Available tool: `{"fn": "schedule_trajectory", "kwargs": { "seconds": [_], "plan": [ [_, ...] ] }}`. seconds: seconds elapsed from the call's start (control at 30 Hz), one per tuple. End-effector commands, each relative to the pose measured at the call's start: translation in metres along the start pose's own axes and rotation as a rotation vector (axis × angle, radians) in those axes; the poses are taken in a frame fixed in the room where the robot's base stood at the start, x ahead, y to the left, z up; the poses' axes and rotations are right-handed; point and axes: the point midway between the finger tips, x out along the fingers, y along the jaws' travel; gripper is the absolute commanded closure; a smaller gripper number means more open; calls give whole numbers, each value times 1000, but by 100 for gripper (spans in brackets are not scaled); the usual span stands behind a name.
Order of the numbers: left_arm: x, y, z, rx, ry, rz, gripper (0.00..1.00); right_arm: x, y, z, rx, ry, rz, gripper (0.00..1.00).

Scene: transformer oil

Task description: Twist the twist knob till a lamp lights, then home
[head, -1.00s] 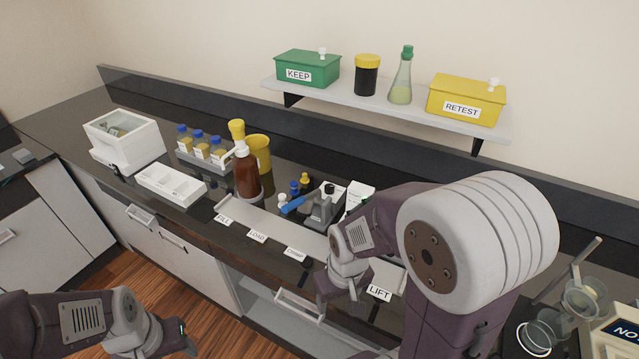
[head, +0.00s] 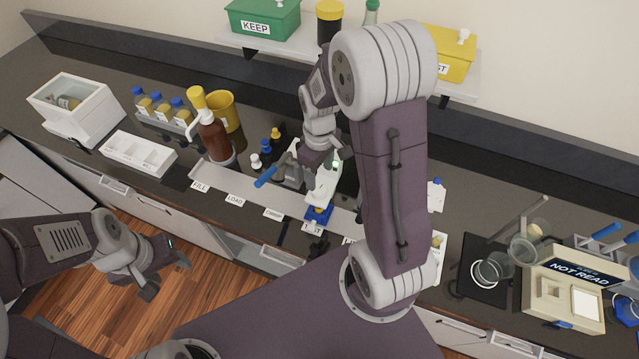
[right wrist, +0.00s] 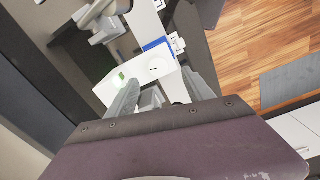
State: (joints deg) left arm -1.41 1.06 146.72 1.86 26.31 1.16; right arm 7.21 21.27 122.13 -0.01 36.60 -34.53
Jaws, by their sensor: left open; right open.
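My right gripper (head: 318,158) reaches down over a white device (head: 325,187) on the bench; its jaws are open. In the right wrist view the two grey fingers (right wrist: 163,92) point at the white device (right wrist: 150,68), with a pale block between them. I cannot tell whether this block is the twist knob, or whether the fingers touch it. A small green patch (right wrist: 122,77) shows on the device; I cannot tell if it is a lit lamp. My left gripper (head: 168,278) is open and empty, over the floor in front of the bench.
A grey clamp with a blue handle (head: 268,177) stands just left of the device. Small bottles, a brown bottle (head: 213,138) and a yellow cup (head: 224,110) are further left. A shelf (head: 240,44) hangs behind. A "NOT READ" instrument (head: 565,290) stands at right.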

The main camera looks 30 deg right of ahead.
Motion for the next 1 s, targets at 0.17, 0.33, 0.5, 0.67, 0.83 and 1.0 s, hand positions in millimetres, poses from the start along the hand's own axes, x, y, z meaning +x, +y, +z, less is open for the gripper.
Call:
{"fn": "schedule_trajectory", "kwargs": {
  "seconds": [0.17, 0.33, 0.5, 0.67, 0.83, 1.0],
  "plan": [
    [-8, 0, -1, 0, 0, 0, 46, 31, -1, 2, 0, -7, -5, 39],
    [-15, 0, -2, 0, 1, 0, 46, 65, -2, 2, 0, -6, -4, 39],
    [-18, 0, -2, 0, 1, 0, 46, 84, -1, 1, 0, -2, -1, 39],
    [-18, 0, -2, 0, 0, 0, 46, 88, 0, 0, 0, 0, 0, 39],
    [-17, 0, -2, 0, 1, 0, 46, 88, 0, 0, 0, 0, 0, 50],
    [-17, 0, -2, 0, 1, 0, 46, 88, 0, 0, 0, 0, 0, 98]
  ]
}}
